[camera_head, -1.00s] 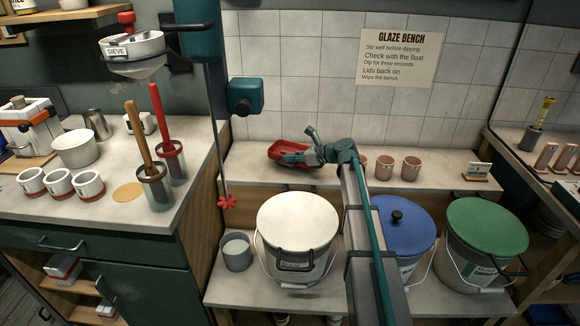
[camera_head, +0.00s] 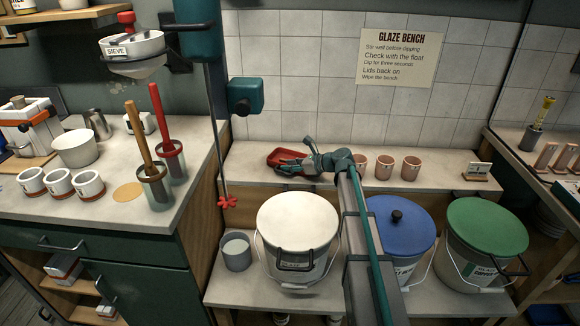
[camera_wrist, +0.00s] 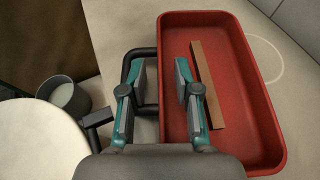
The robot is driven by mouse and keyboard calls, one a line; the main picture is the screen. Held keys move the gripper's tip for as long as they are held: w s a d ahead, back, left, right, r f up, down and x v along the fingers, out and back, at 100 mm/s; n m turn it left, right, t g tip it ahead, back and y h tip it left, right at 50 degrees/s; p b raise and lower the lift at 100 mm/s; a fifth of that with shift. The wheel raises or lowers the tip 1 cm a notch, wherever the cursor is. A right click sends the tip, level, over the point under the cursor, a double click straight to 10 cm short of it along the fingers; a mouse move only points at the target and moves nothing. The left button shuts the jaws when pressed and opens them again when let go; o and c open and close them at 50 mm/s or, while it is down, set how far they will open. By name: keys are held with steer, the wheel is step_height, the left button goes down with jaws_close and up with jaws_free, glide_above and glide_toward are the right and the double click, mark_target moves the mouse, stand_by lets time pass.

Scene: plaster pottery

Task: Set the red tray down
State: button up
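The red tray (camera_head: 274,163) rests on the pale back ledge, left of my gripper in the head view. In the wrist view the tray (camera_wrist: 228,25) is a rectangular red pan with a dark handle (camera_wrist: 127,62) on its near long side. A flat tan strip (camera_wrist: 207,85) lies inside it. My gripper (camera_head: 297,163) is at the tray's right end in the head view. In the wrist view my gripper (camera_wrist: 160,75) has its fingers apart, one over the handle's side and one over the tray's inside, with the tray wall between them. Finger contact cannot be told.
A white-lidded bucket (camera_head: 297,222), a blue-lidded bucket (camera_head: 402,228) and a green-lidded bucket (camera_head: 487,228) stand in front of the ledge. Several pinkish cups (camera_head: 386,166) stand on the ledge to the right. A red-ended rod (camera_head: 228,203) hangs at the left.

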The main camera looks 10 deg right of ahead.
steer(key=shift+r, duration=0.15)
steer(key=v, duration=1.2)
steer(key=shift+a+r, duration=0.1)
